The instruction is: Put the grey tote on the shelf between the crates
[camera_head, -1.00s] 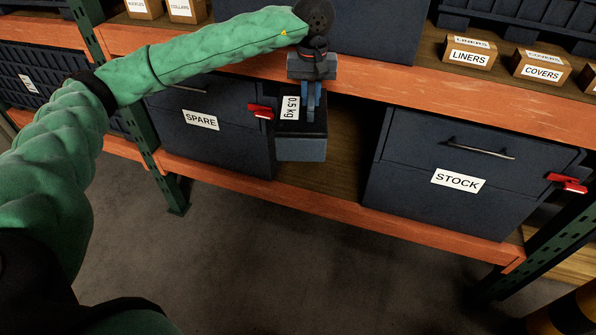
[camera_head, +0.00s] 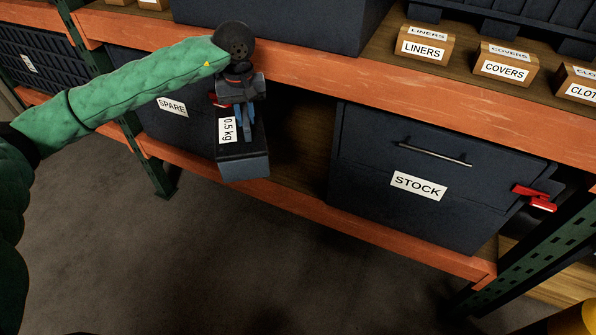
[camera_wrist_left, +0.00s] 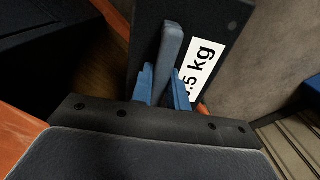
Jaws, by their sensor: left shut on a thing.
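The grey tote (camera_head: 246,167), with a white "0.5 kg" label, hangs from my left gripper (camera_head: 245,126) in front of the shelf gap. It overlaps the right edge of the SPARE crate (camera_head: 195,127) in the head view. In the left wrist view, the blue fingers (camera_wrist_left: 164,88) are shut on the tote's upright grey handle (camera_wrist_left: 167,62); the tote (camera_wrist_left: 146,45) shows behind them. The STOCK crate (camera_head: 428,207) stands right of the gap. The lower shelf (camera_head: 312,149) shows dark wood between the crates. My right gripper is not in view.
An orange beam (camera_head: 300,80) runs above the gap, and another orange beam (camera_head: 380,240) edges the lower shelf. A red latch (camera_head: 534,198) sticks out of the STOCK crate's right side. LINERS (camera_head: 424,47) and COVERS (camera_head: 505,69) boxes stand on the upper shelf.

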